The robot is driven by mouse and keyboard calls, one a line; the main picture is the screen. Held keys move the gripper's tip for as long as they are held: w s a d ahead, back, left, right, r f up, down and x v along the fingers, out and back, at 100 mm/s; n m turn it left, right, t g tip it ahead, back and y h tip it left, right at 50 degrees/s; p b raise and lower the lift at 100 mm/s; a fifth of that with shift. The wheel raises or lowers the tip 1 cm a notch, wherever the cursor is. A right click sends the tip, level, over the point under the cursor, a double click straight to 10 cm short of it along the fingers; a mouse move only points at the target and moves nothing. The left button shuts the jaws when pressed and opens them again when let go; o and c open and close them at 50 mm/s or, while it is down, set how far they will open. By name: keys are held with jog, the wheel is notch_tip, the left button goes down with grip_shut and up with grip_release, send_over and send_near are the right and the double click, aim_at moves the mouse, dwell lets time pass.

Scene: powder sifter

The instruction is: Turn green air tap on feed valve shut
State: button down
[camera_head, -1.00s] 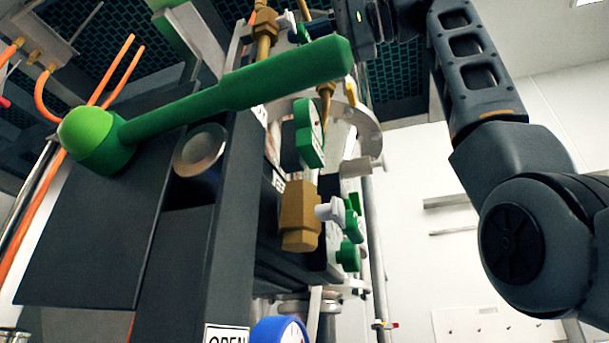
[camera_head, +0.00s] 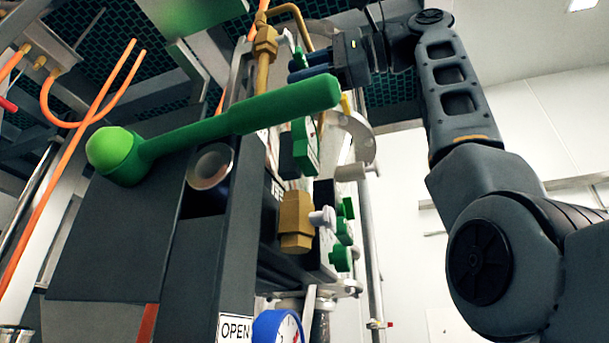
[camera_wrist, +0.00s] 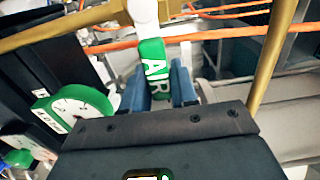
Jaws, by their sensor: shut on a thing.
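The green air tap handle (camera_wrist: 152,62), lettered AIR, stands between the two blue fingers of my gripper (camera_wrist: 161,88) in the wrist view. My gripper is shut on it. The handle's upper end meets a white fitting (camera_wrist: 143,12). In the head view my gripper (camera_head: 300,68) is high on the machine, just above the end of a long green lever, beside a brass fitting (camera_head: 265,42). The tap handle is hard to make out there.
The long green lever (camera_head: 235,118) crosses close in front. A green-rimmed gauge (camera_wrist: 75,108) is left of my gripper in the wrist view. Brass pipes (camera_wrist: 272,60) and orange hoses (camera_wrist: 225,36) run close by. A blue-rimmed gauge (camera_head: 265,325) sits low; white wall (camera_head: 545,130) lies right.

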jog(key=c, duration=1)
grip_release()
jog(key=shift+o, duration=0.2)
jog(key=shift+d, duration=0.15)
jog(key=b+v, duration=0.1)
jog(key=v, duration=0.6)
jog(key=shift+d+b, duration=0.3)
jog(key=shift+b, duration=0.1)
jog(key=shift+s, duration=0.15)
